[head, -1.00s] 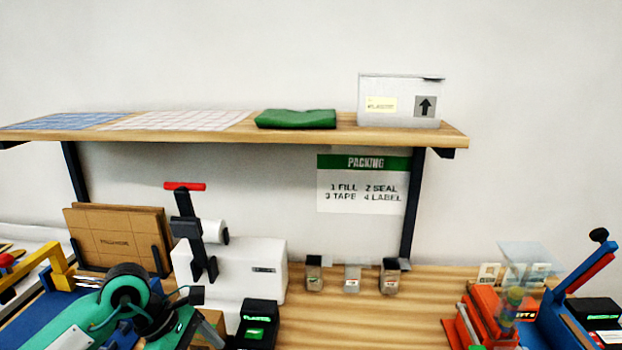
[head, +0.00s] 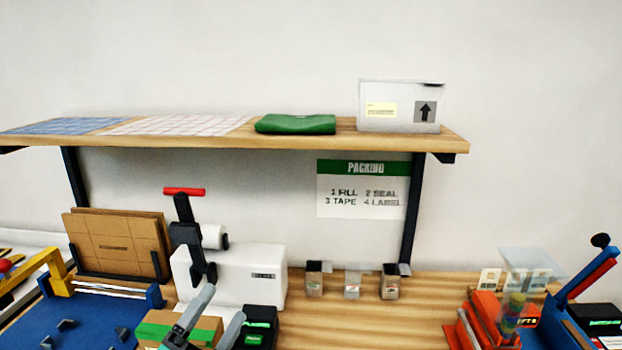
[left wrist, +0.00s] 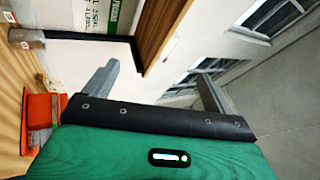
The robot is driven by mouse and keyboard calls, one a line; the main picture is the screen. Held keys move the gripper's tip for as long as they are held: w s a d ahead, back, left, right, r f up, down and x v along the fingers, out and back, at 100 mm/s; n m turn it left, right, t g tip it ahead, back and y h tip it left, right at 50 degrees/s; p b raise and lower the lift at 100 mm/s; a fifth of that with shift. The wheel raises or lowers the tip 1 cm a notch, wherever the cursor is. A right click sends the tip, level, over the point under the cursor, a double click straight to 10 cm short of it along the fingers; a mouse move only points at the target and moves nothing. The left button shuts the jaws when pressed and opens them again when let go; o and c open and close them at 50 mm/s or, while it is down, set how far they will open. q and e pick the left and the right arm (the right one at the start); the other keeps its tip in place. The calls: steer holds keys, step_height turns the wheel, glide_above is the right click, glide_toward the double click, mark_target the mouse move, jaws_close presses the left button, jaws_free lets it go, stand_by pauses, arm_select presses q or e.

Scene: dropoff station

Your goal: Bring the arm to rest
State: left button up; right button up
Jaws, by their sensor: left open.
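My left gripper (head: 223,303) shows at the bottom of the head view as two grey fingers spread apart, with nothing between them. Its fingers stand in front of a cardboard box with a green stripe (head: 155,330); I cannot tell whether they touch it. In the left wrist view the open fingers (left wrist: 158,72) and the green gripper body (left wrist: 110,150) show, empty, with the shelf edge, the sign and the windows beyond. The rest of my left arm is out of the head view. My right gripper is not in view.
A white machine with a red-handled lever (head: 245,275) stands behind the box. Flat cartons (head: 115,245), a blue tray (head: 80,320) and small bins (head: 352,283) are around. A shelf (head: 300,137) hangs above; the wooden bench (head: 370,325) is clear at centre right.

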arm_select(q)
steer(key=s+a+f+n+g+y, duration=0.2)
steer(key=a+f+n+g+y, duration=0.15)
steer(key=f+n+y, duration=0.4)
steer(key=s+a+f+n+g+y, duration=0.3)
steer(key=a+f+n+y, duration=0.2)
steer(key=f+n, duration=0.45)
steer(key=s+f+n+g+h, duration=0.1)
steer(key=s+f+n+g, duration=0.1)
steer(key=s+f+g, duration=0.45)
steer(key=s+f+n+g+h, duration=0.15)
steer(key=s+f+g, duration=0.25)
steer(key=s+f, duration=0.6)
step_height(320, 180, down, 30)
steer(key=s+r+g, duration=0.1)
steer(key=s, duration=0.2)
steer(key=s+a+f+g+y, duration=0.1)
steer(key=s+a+f, duration=0.1)
steer(key=s+f, duration=1.6)
steer(key=shift+s+a+f+g, duration=0.3)
steer(key=shift+a+f, duration=0.1)
steer(key=shift+f, duration=0.35)
